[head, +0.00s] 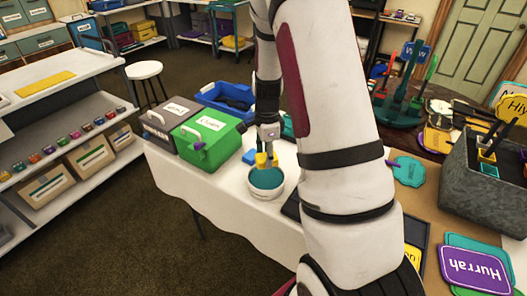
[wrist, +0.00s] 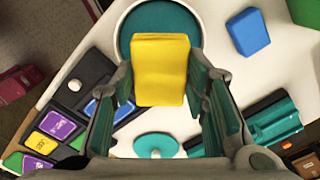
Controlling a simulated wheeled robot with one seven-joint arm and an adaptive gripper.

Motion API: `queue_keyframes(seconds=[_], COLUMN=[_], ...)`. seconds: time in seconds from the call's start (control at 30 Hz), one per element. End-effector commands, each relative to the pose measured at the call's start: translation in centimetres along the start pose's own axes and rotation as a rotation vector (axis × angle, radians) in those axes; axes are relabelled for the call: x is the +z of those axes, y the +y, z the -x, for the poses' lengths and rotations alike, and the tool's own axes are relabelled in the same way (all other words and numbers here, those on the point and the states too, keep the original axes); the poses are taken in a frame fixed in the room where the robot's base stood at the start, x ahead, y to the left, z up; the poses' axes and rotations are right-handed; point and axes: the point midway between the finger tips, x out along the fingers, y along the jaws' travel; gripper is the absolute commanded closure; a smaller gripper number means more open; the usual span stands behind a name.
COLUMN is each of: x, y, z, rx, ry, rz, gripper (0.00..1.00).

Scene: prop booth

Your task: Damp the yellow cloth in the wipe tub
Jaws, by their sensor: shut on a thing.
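The yellow cloth (wrist: 160,68) is a folded block between the two fingers of my gripper (wrist: 160,88) in the wrist view. My gripper is shut on it. In the head view the cloth (head: 262,160) hangs below my gripper (head: 267,150), over the wipe tub (head: 266,195). The tub is a round white pot with teal inside. In the wrist view the cloth overlaps the near part of the tub's teal round (wrist: 135,28). I cannot tell whether the cloth touches the teal surface.
A blue block (wrist: 248,32) lies beside the tub. A round teal lid (wrist: 135,145) with a white knob lies on the white table. A green box (head: 205,140), a grey box (head: 165,125) and a blue bin (head: 225,95) stand left of my gripper. My arm hides the table's middle.

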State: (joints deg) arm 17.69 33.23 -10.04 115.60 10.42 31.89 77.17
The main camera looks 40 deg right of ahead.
Motion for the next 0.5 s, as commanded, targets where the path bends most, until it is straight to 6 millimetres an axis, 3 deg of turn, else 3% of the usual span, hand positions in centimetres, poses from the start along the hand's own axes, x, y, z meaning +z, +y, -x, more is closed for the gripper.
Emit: queue_keyframes(seconds=[0.5], x=[0.0], y=[-0.1], z=[-4.3], rx=[0.003], ry=[0.0], rz=[0.001], gripper=[0.81])
